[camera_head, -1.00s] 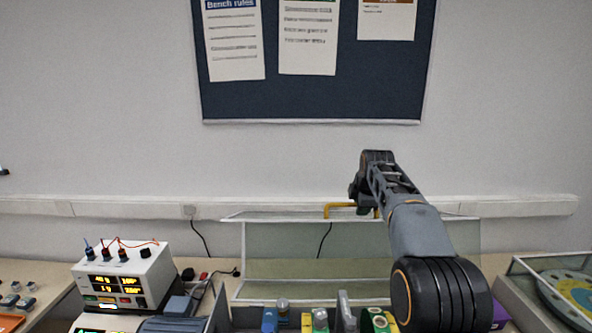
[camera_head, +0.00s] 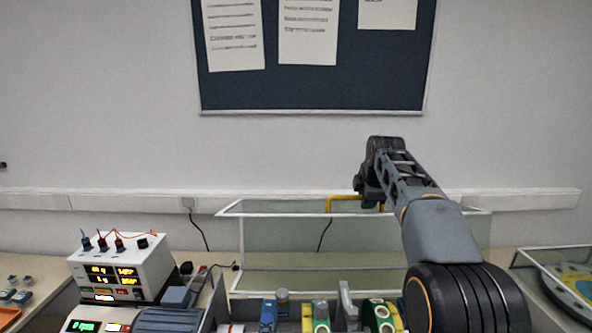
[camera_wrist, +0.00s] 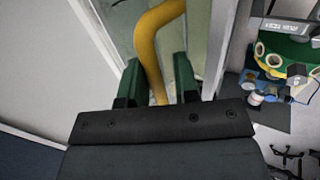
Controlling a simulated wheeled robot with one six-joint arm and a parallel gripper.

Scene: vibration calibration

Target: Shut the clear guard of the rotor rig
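The clear guard (camera_head: 285,250) of the rotor rig has a white frame and stands raised at the back of the rig. A yellow handle (camera_head: 342,198) is on its upper edge; it also shows in the wrist view (camera_wrist: 156,40). My gripper (camera_head: 368,203) is at the handle, partly hidden by my arm. In the wrist view, the handle runs between the two green-padded fingers (camera_wrist: 158,85), with gaps showing beside it, so they look open around it. The rig's green and yellow rotor parts (camera_head: 381,315) lie below the guard; a green disc with holes (camera_wrist: 283,62) shows in the wrist view.
A white power supply (camera_head: 124,268) with lit displays and leads stands left of the rig. A clear-covered case (camera_head: 545,262) stands at the right. A pinboard (camera_head: 310,85) and trunking (camera_head: 120,202) are on the wall behind.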

